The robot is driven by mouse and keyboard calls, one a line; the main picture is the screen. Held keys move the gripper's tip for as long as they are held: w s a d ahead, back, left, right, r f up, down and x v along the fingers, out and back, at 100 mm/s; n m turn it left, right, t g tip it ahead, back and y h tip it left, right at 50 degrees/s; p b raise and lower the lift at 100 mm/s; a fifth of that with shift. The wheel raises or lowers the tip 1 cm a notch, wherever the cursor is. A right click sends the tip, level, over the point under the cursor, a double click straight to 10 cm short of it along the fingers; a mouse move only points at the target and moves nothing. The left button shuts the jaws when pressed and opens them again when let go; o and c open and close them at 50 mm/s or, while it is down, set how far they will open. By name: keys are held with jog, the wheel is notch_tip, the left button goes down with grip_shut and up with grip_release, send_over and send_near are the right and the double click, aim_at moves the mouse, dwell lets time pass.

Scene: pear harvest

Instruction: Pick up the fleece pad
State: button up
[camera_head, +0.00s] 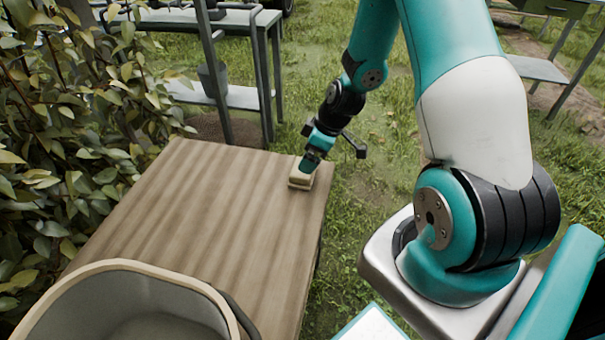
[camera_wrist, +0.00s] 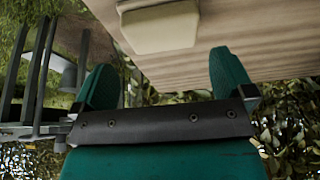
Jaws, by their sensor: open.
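The fleece pad (camera_head: 300,181) is a small cream block lying on the wooden table (camera_head: 200,210), near its far right corner. My gripper (camera_head: 309,164) is right at the pad in the head view and partly covers it. In the wrist view the pad (camera_wrist: 160,28) shows at the top, beyond the two teal fingers of my gripper (camera_wrist: 165,78). The fingers are spread apart with nothing between them.
A pale bucket (camera_head: 130,300) with a dark handle stands at the table's near end. A leafy bush (camera_head: 60,130) borders the left side. A metal shelf (camera_head: 225,95) stands behind the table, and another stand (camera_head: 540,70) is at the far right. The table's middle is clear.

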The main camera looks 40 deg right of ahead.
jog(key=shift+x, duration=3.1)
jog(key=shift+s, duration=0.15)
jog(key=c, duration=0.6)
jog(key=shift+r, duration=0.1)
notch_tip(320, 180, up, 20)
jog(key=shift+f+p, duration=0.1)
jog(key=shift+p, duration=0.9)
